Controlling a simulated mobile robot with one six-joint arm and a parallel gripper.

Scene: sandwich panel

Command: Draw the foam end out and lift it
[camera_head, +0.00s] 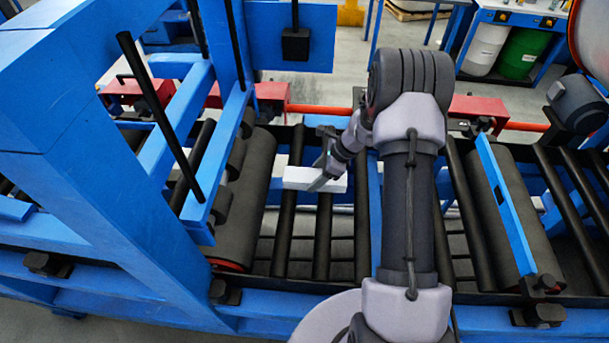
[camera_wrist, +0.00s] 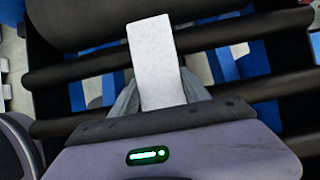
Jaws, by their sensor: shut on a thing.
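The foam end is a white block (camera_head: 299,178), lying across the black rollers in the middle of the conveyor in the head view. In the wrist view the white foam (camera_wrist: 153,52) points away from my gripper, with its far end close to a large dark roller. My gripper (camera_head: 323,178) is shut on the foam from above at the block's right part. In the wrist view my gripper (camera_wrist: 150,98) has a finger on each side of the foam. I cannot tell whether the foam touches the rollers beneath it.
A wide dark roller (camera_head: 246,200) stands left of the foam, below a blue frame (camera_head: 120,150) with black rods. Thin black rollers (camera_head: 287,222) have gaps between them. A second wide roller (camera_head: 500,215) lies to the right. A red bar (camera_head: 320,110) runs behind.

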